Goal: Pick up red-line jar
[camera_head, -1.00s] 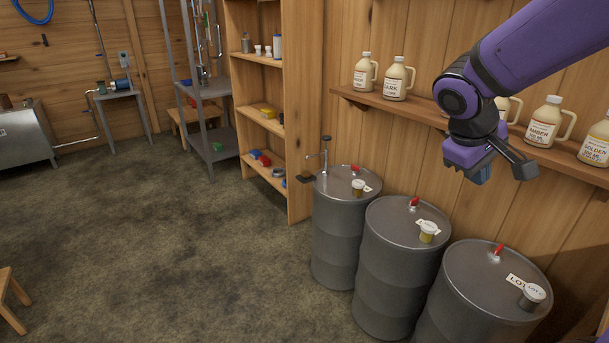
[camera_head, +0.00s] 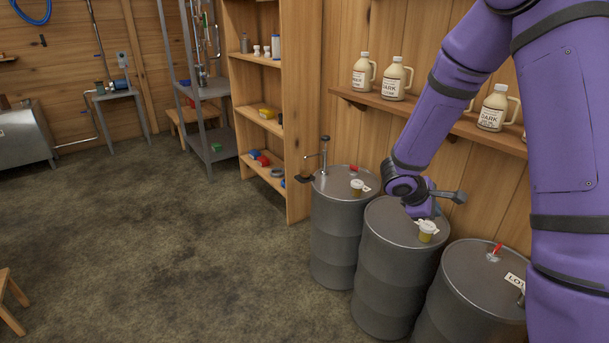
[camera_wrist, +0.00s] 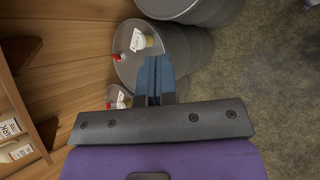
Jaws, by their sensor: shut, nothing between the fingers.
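Small amber jars with pale lids stand on the drum tops: one on the left drum (camera_head: 357,188) and one on the middle drum (camera_head: 427,232). I cannot make out a red line on either, so I cannot tell which is the red-line jar. My gripper (camera_head: 424,209) is low over the middle drum, just behind its jar in the head view; contact cannot be told. In the wrist view the blue fingers (camera_wrist: 155,76) are together and empty. One jar (camera_wrist: 149,41) shows beyond them, and another is partly hidden left of them.
Three grey drums, left (camera_head: 338,220), middle (camera_head: 385,290) and right (camera_head: 470,300), stand along the wooden wall, with red fittings on top. A wall shelf (camera_head: 450,125) with syrup jugs (camera_head: 396,78) is above them. My arm hides part of the right drum. The floor at left is open.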

